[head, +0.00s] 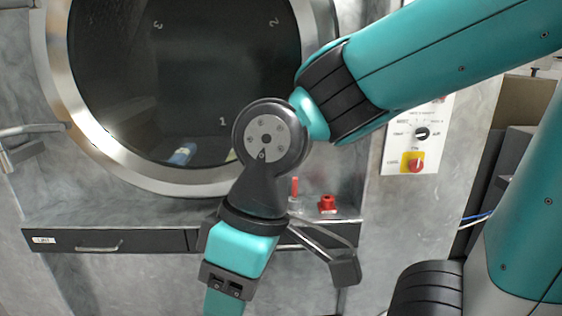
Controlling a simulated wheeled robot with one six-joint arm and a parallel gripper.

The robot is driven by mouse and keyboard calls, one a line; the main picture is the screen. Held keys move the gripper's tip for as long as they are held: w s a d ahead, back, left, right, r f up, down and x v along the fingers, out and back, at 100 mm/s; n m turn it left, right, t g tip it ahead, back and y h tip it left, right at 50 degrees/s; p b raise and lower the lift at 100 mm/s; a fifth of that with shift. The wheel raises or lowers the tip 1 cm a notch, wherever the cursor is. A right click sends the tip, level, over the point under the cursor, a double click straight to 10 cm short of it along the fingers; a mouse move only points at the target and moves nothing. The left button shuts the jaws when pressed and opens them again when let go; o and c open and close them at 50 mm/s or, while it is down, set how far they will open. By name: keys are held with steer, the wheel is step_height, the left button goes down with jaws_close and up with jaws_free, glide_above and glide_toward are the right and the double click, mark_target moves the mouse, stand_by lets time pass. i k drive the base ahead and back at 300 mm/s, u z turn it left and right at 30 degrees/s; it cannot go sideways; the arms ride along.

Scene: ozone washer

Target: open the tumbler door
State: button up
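The tumbler is a large round opening with a wide bright metal ring (88,135) at the upper left of the head view. Inside the ring is a dark face (185,70) with the numbers 1, 2 and 3. I cannot tell whether this is door glass or the open drum. A metal lever handle (32,130) sticks out at the left edge, beside the ring. My teal arm crosses from the upper right, with its wrist in front of the ring's lower right.
A dark drawer front (110,241) with a handle runs below the ring. A small red object (327,204) sits on the ledge right of my wrist. A control panel (418,135) with a black knob and a red-yellow switch (414,164) is on the right wall.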

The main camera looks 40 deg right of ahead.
mark_target(51, 23)
steer(key=u, duration=0.45)
steer(key=i, duration=0.65)
steer(key=z, duration=2.25)
